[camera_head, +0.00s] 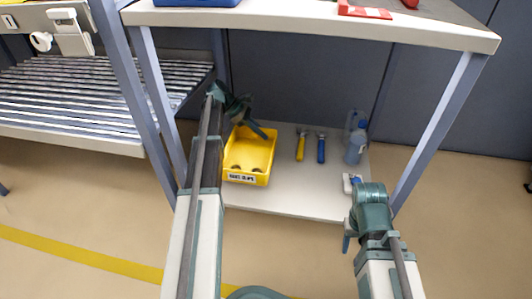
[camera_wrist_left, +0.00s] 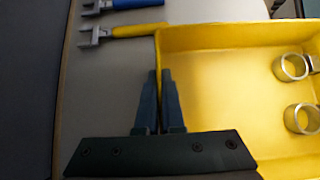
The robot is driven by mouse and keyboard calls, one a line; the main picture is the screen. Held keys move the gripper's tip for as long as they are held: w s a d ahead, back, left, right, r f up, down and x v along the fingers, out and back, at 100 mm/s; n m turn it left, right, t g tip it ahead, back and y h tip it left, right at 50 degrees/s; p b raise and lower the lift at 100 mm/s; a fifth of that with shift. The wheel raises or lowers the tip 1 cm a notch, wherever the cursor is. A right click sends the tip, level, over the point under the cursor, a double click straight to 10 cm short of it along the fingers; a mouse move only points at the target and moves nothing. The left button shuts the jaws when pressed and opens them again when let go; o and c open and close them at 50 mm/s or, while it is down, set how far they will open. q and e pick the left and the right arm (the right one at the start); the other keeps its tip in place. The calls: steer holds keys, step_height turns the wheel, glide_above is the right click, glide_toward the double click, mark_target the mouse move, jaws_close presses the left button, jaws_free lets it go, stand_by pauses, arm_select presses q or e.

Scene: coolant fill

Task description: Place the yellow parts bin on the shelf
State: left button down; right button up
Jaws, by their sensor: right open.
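The yellow parts bin (camera_head: 262,148) has a white label on its front and metal rings inside. It is at the left of the white lower shelf (camera_head: 290,205) under the bench; whether it rests on it or hangs just above is hard to tell. My left gripper (camera_head: 258,131) is at the bin's far rim. In the left wrist view, its fingers (camera_wrist_left: 160,90) lie close together on either side of the wall of the bin (camera_wrist_left: 215,90), shut on it. My right gripper (camera_head: 347,238) is open and empty, in front of the shelf's right side.
A yellow-handled tool (camera_head: 300,147), a blue-handled tool (camera_head: 321,150) and a bluish bottle (camera_head: 356,145) are on the lower shelf, right of the bin. A small white-blue item (camera_head: 351,181) lies at the right front. Bench legs (camera_head: 440,125) and the bench top (camera_head: 310,27) frame the space.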

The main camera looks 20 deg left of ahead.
mark_target(253, 138)
arm_select(q)
steer(key=shift+f+b, duration=2.75)
steer(key=shift+f, duration=0.65)
steer(key=shift+r, duration=0.15)
arm_select(e)
step_height(253, 138, down, 6)
steer(key=shift+f, duration=0.25)
arm_select(q)
steer(key=c, duration=1)
jaws_free()
steer(key=shift+c, duration=0.2)
steer(key=shift+a+r, duration=0.1)
arm_select(e)
steer(key=shift+r, duration=0.1)
arm_select(q)
steer(key=p+v, duration=0.5)
steer(key=v, duration=0.1)
steer(key=shift+r, duration=0.25)
steer(key=shift+s+a+r+p, duration=0.15)
steer(key=shift+a+r+p, duration=0.05)
steer(key=shift+a+p, duration=0.1)
steer(key=shift+a, duration=0.15)
arm_select(e)
step_height(253, 138, up, 5)
